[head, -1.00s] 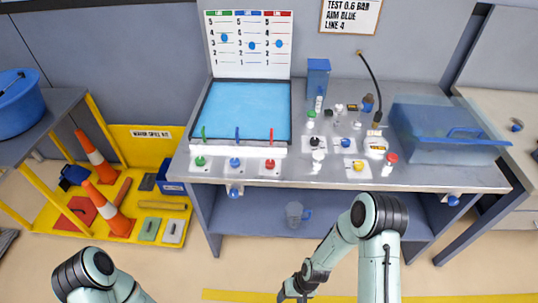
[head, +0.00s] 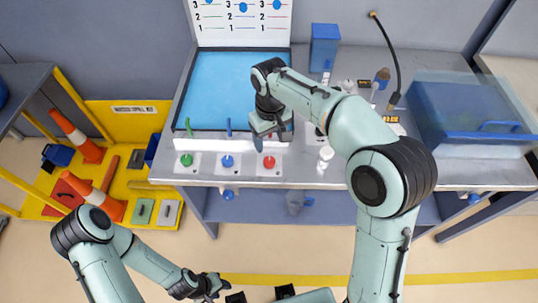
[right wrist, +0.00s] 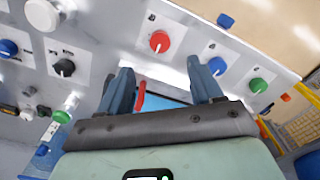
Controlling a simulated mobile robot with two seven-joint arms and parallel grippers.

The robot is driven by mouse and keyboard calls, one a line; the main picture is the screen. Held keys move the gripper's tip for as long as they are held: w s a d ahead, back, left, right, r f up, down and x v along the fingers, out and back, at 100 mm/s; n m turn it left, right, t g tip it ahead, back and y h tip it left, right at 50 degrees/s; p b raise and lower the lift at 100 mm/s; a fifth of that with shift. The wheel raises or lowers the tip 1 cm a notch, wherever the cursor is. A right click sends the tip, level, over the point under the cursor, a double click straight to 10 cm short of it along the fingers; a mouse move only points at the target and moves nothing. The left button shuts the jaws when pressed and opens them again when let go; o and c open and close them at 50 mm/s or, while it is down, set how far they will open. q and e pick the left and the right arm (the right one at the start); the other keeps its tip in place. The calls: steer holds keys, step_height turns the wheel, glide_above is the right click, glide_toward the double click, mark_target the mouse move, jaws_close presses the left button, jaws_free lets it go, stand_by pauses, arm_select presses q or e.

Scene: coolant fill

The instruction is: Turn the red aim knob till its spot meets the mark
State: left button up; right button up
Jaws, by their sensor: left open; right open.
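The red knob (head: 269,162) sits on a white plate at the bench's front edge, right of the blue knob (head: 227,161) and green knob (head: 186,160). It also shows in the right wrist view (right wrist: 159,41). My right gripper (head: 266,136) is open, just behind the red knob and apart from it. Its two fingers straddle a red upright piece (right wrist: 140,95) at the tray's front. The scale board (head: 240,28) is cut off at the top; the red column's blue spot (head: 277,4) is near line 3. My left gripper (head: 207,288) is open, low over the floor.
The blue tray (head: 215,90) lies behind the knobs. A white knob (head: 325,155) and a black knob (right wrist: 64,67) stand nearby. A clear blue box (head: 470,115) is on the right of the bench. My right arm hides part of the bench.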

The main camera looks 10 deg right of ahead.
mark_target(270, 161)
steer(key=f+b, duration=0.1)
steer(key=f, duration=1)
steer(key=shift+w+f, duration=0.2)
steer(key=c, duration=1.1)
